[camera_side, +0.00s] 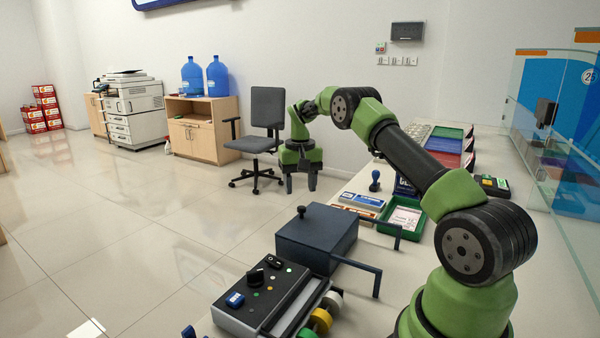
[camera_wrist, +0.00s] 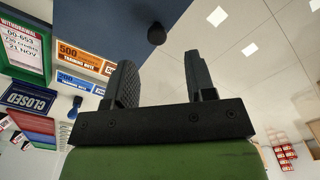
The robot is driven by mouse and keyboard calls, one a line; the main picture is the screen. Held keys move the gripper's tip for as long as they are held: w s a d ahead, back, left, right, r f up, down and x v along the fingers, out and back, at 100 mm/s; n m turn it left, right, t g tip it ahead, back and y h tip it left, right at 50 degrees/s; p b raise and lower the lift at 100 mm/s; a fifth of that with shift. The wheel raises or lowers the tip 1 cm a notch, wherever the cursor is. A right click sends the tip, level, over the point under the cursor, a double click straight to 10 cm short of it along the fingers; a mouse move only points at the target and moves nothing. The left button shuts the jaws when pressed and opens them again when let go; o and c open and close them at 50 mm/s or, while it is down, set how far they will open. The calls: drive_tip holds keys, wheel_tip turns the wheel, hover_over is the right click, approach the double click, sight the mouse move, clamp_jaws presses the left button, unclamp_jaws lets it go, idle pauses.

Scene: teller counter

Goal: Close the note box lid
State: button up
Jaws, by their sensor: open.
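The note box (camera_side: 312,258) is a dark blue-grey box on the near part of the counter. Its lid (camera_side: 322,229) looks flat on top; I cannot tell whether a small gap remains. A dark round knob (camera_side: 301,211) stands at the lid's left edge. In the wrist view, the lid (camera_wrist: 105,22) is a dark blue panel with the knob (camera_wrist: 156,34) ahead of the fingers. My gripper (camera_side: 300,183) hangs fingers down beyond the box, apart from it. In the wrist view my gripper (camera_wrist: 159,62) is open and empty.
Two dark bars (camera_side: 360,266) stick out from the box's right side. A control panel (camera_side: 265,297) is in front. Note bundles (camera_side: 361,201), a stamp (camera_side: 375,181) and a green tray (camera_side: 404,217) lie behind. Open floor (camera_side: 140,230) is to the left, with a chair (camera_side: 262,125) past my gripper.

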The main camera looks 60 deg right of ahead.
drive_tip(key=shift+r, duration=2.3)
drive_tip(key=s+a+r+n+t, duration=0.1)
drive_tip(key=s+a+r+t, duration=0.15)
drive_tip(key=a+r, duration=0.5)
drive_tip(key=s+a+r+n+t, duration=0.1)
drive_tip(key=s+a+r+n, duration=0.15)
drive_tip(key=a+r, duration=0.5)
drive_tip(key=s+a+f+t+y, duration=0.1)
drive_tip(key=s+a+t, duration=0.1)
drive_tip(key=s+a, duration=0.4)
drive_tip(key=s+a+f+n+t+y, duration=0.1)
drive_tip(key=s+a, duration=0.5)
drive_tip(key=s, duration=0.5)
drive_tip(key=shift+a+f+t, duration=0.15)
drive_tip(key=shift+f+t, duration=0.2)
